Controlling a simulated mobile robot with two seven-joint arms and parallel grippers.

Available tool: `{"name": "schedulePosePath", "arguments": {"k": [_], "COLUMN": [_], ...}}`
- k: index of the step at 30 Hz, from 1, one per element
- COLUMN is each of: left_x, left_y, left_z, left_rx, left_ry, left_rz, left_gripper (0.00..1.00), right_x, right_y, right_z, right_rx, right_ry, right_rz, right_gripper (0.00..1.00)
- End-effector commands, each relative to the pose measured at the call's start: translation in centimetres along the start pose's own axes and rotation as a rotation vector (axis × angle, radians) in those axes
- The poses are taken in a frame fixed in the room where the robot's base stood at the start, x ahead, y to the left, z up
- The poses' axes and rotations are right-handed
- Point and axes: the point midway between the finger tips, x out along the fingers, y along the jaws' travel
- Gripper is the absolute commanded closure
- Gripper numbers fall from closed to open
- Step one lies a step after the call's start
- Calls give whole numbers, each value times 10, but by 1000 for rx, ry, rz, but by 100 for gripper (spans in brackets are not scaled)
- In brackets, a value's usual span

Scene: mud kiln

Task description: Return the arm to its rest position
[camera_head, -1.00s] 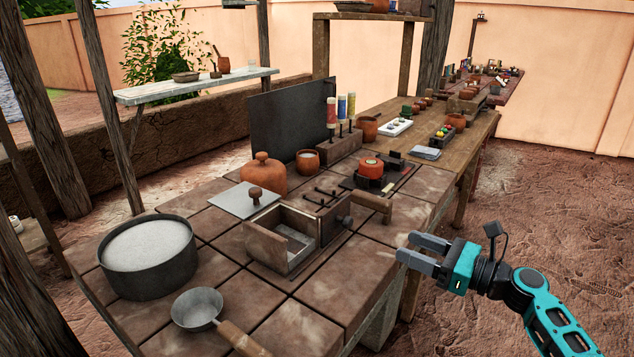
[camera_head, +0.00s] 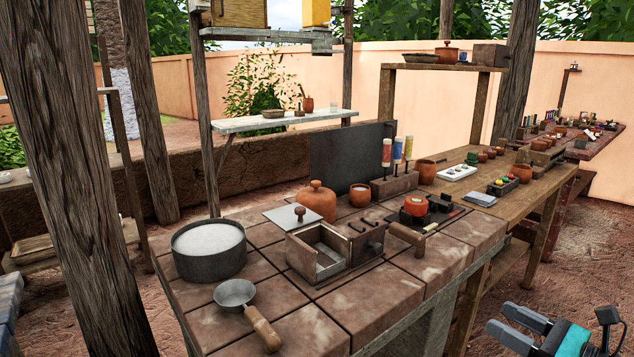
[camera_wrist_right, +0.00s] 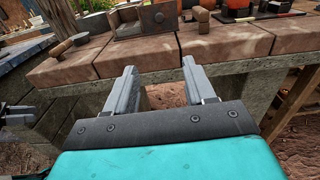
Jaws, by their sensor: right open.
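My right gripper (camera_head: 522,327) is at the lower right of the head view, teal with grey fingers. It is out in front of the tiled counter's edge, over the dirt floor, and touches nothing. In the right wrist view its two fingers (camera_wrist_right: 162,88) stand apart with nothing between them, pointing toward the counter's front edge. My left gripper is not in the head view. A grey gripper-like part shows at the left edge of the right wrist view, too cut off to tell more.
The tiled counter (camera_head: 368,308) holds an open metal-lined box (camera_head: 320,255), a pot of white powder (camera_head: 209,250), a ladle (camera_head: 236,293) and an orange lidded jar (camera_head: 316,201). A wooden table (camera_head: 510,202) continues behind. A wooden post (camera_head: 75,150) stands at left. Floor right of the counter is clear.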

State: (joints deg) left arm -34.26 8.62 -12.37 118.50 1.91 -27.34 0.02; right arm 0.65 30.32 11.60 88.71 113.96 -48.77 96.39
Motion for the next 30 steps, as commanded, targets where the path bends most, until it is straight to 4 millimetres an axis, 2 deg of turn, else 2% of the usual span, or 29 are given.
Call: {"name": "schedulePosePath", "arguments": {"k": [1, 3, 9, 12, 15, 19, 24, 27, 30], "left_x": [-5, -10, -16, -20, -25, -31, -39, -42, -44], "left_y": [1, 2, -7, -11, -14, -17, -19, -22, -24], "left_z": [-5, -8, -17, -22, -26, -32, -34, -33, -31], "left_rx": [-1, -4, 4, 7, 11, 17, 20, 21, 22], "left_ry": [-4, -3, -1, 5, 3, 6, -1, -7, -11], "left_rz": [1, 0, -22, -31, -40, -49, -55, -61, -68], "left_gripper": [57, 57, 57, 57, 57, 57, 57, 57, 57], "right_x": [3, 2, -8, -18, -29, -42, -54, -57, -58], "right_y": [18, 34, 84, 111, 138, 172, 211, 228, 238], "right_z": [-21, -45, -106, -127, -140, -144, -133, -124, -117], "right_rx": [-107, -269, -793, -1096, -1408, -1819, -2326, -2554, -2707], "right_ry": [79, 174, 422, 524, 600, 659, 672, 658, 642], "right_rz": [4, 10, 104, 191, 298, 457, 666, 762, 828], "right_gripper": [46, 46, 46, 46, 46, 46, 46, 46, 46]}}
